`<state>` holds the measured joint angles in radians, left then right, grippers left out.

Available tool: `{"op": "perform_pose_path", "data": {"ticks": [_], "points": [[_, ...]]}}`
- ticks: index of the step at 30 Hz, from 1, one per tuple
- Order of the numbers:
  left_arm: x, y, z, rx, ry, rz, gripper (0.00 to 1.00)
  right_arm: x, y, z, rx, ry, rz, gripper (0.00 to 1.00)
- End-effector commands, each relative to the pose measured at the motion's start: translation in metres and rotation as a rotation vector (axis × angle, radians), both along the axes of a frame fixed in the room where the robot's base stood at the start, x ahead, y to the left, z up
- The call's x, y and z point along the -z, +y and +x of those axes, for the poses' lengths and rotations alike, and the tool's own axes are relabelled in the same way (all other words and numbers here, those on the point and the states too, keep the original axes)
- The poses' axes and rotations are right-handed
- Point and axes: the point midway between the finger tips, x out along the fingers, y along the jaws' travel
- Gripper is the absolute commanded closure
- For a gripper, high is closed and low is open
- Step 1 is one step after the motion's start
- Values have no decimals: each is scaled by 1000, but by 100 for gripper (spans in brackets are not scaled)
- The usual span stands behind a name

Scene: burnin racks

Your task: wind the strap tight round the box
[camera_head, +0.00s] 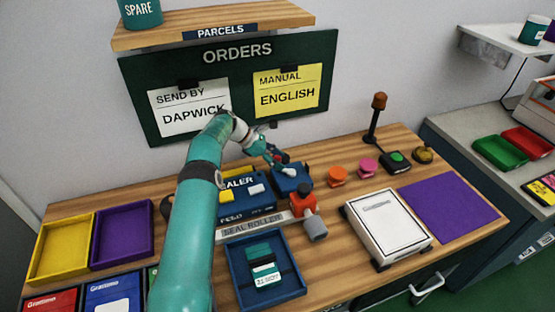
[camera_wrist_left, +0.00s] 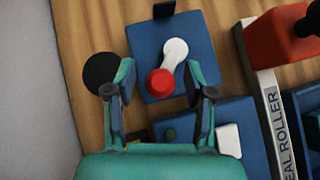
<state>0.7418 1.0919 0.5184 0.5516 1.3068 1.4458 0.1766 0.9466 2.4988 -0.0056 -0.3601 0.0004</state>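A white lidded box (camera_head: 388,226) lies flat on the bench at the right, with dark pieces at its corners. I cannot make out a strap on it. A small blue block (camera_head: 293,186) near the middle of the bench carries a crank with a white arm and red knob. My left gripper (camera_head: 277,160) is over this block. In the left wrist view the gripper (camera_wrist_left: 157,75) is open, with the red crank knob (camera_wrist_left: 160,83) showing between its fingers; I cannot tell if they touch it. My right gripper is not in view.
A blue sealer unit (camera_head: 250,205) stands beside the crank block. A red-orange tool with a grey cylinder (camera_head: 316,229) is at its right. A blue tray (camera_head: 238,287) holds cards in front. A purple mat (camera_head: 448,210) lies right of the box. A lamp post (camera_head: 375,118) stands behind.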

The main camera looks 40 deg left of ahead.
Motion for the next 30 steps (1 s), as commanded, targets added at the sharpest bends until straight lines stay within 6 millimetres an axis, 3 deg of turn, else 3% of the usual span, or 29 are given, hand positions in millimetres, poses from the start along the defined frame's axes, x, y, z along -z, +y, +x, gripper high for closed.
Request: {"op": "perform_pose_path", "data": {"ticks": [8,22,30], "points": [[-4,4,-3,-1,0,2,46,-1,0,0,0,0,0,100],[-48,35,-35,-1,0,2,46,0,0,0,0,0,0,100],[-52,37,-38,1,1,0,46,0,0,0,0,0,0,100]]}}
